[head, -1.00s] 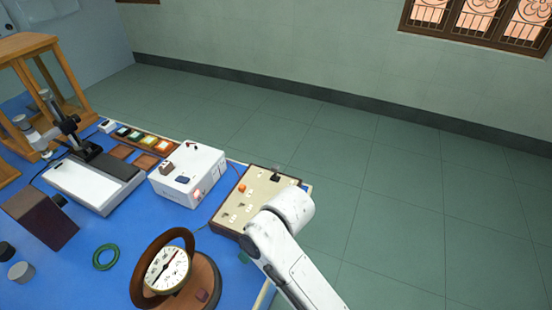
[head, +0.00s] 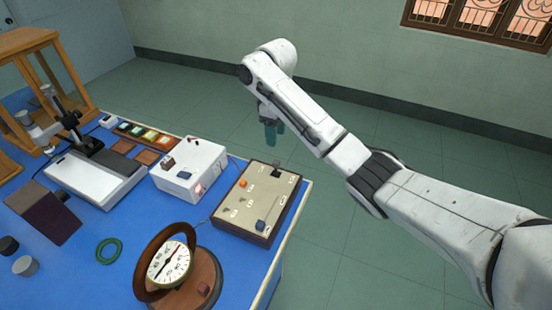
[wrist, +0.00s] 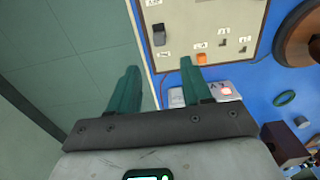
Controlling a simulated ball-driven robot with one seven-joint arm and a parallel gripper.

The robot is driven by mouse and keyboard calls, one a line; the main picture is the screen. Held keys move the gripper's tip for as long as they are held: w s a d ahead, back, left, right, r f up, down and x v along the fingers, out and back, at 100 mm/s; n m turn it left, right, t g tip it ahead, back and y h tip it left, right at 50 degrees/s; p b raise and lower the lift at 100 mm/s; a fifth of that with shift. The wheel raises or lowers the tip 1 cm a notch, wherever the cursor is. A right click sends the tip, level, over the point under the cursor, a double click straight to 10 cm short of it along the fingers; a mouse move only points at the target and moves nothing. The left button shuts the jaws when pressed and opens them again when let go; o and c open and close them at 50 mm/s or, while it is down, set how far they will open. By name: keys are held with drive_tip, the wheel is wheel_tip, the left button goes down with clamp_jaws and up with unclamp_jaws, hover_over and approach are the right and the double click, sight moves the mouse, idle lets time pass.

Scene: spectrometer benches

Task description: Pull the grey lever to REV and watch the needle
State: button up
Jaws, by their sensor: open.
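My gripper (head: 271,132) has green fingers and is open and empty. It hangs above and beyond the far edge of the beige control board (head: 240,208). In the wrist view the open fingers (wrist: 159,67) point toward the board's edge.
An orange knob (head: 245,183) and a dark bluish block (head: 261,225) are on the board. A white box (head: 188,172) with a red light stands to its left. A green ring (head: 108,251) lies on the blue bench. Floor right of the bench is clear.

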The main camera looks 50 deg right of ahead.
sight(276, 162)
wheel_tip(276, 162, down, 11)
drive_tip(key=b, duration=0.3)
drive_tip(key=shift+r, duration=0.15)
clamp_jaws()
idle(0.5)
